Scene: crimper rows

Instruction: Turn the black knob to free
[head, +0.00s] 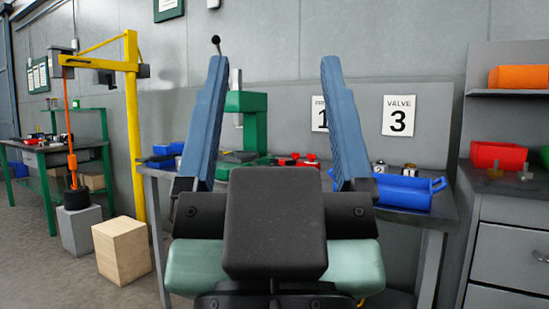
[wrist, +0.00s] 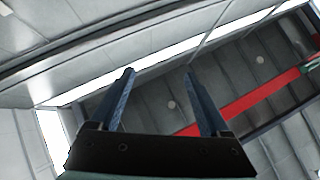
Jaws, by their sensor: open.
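My gripper (head: 274,68) stands raised close in front of the head camera, its two blue fingers wide apart and nothing between them. In the wrist view my gripper (wrist: 158,72) also shows open and empty, pointing up at the ceiling. A small black ball (head: 216,40) on a thin rod shows just above the left fingertip; I cannot tell whether it is the task's black knob. A green bench machine (head: 247,103) stands on the workbench behind the fingers, partly hidden by the left one. No knob marking is readable.
The grey workbench (head: 436,217) holds a blue tray (head: 405,193) and small red parts (head: 296,160). A "VALVE 3" sign (head: 398,115) hangs behind; another sign (head: 318,114) is partly covered. A yellow crane (head: 132,120), a wooden crate (head: 122,250) and a drawer cabinet (head: 511,247) flank the bench.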

